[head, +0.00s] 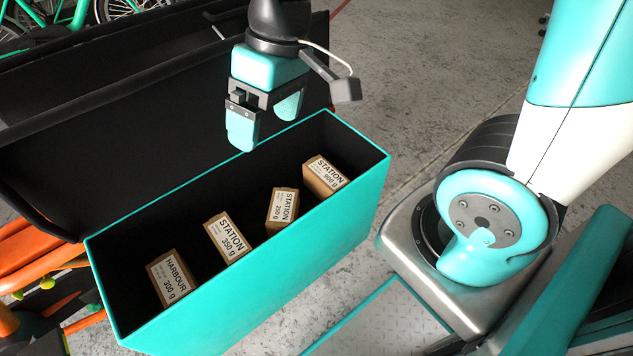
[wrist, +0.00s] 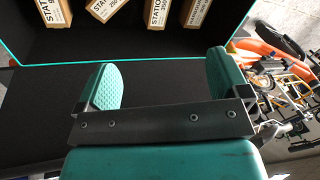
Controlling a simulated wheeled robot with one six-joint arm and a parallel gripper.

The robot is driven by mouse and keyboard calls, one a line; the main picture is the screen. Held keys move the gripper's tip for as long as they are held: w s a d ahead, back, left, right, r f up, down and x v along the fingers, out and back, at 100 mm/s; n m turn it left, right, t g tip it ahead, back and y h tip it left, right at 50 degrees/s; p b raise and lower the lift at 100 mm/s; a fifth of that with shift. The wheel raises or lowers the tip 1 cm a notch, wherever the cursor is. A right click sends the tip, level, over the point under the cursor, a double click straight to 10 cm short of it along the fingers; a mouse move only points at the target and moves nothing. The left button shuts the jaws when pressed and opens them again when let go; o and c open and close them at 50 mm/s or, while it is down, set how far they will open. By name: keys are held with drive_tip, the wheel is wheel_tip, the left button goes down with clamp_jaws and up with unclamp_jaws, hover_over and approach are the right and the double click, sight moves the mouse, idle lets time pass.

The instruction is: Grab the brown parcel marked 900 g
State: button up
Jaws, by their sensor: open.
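The brown parcel marked STATION 900 g (head: 325,177) stands at the right end inside the teal-edged cargo box (head: 240,280). In the wrist view a parcel at the top left (wrist: 54,12), partly cut off by the frame edge, appears to be the same one. My gripper (head: 266,120) is open and empty, above the box's back edge, to the left of and higher than the 900 g parcel. In the wrist view its two teal finger pads (wrist: 163,80) are well apart with nothing between them.
The box also holds parcels marked STATION 250 g (head: 282,210), STATION 350 g (head: 228,237) and HARBOUR 300 g (head: 169,277). The box walls rise around them. A black open lid (head: 110,120) stands behind. Orange bike parts (head: 40,260) lie at left.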

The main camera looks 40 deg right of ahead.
drive_tip(key=w+d+f+m+h+p, duration=0.1)
drive_tip(key=w+d+f+m+p, duration=0.1)
drive_tip(key=w+d+f, duration=0.45)
drive_tip(key=m+g+h+p, duration=0.1)
drive_tip(key=m+g+h, duration=0.1)
approach(327, 181)
drive_tip(key=f, duration=0.2)
drive_tip(key=f+b, duration=0.1)
drive_tip(key=f, duration=0.1)
drive_tip(key=w+d+f+b, duration=0.1)
drive_tip(key=f, duration=0.1)
drive_tip(key=shift+f, duration=0.4)
drive_tip(key=shift+s+d+f+b, duration=0.15)
drive_tip(key=shift+f+b, duration=0.1)
drive_tip(key=shift+f, duration=0.8)
drive_tip(key=shift+s+a+f+b, duration=0.15)
drive_tip(key=shift+f+b, duration=0.1)
drive_tip(key=shift+f, duration=0.8)
drive_tip(key=shift+s+d+f+b, duration=0.15)
drive_tip(key=shift+f+b, duration=0.1)
drive_tip(key=shift+f, duration=0.8)
drive_tip(key=shift+r, duration=0.1)
drive_tip(key=c, duration=1.6)
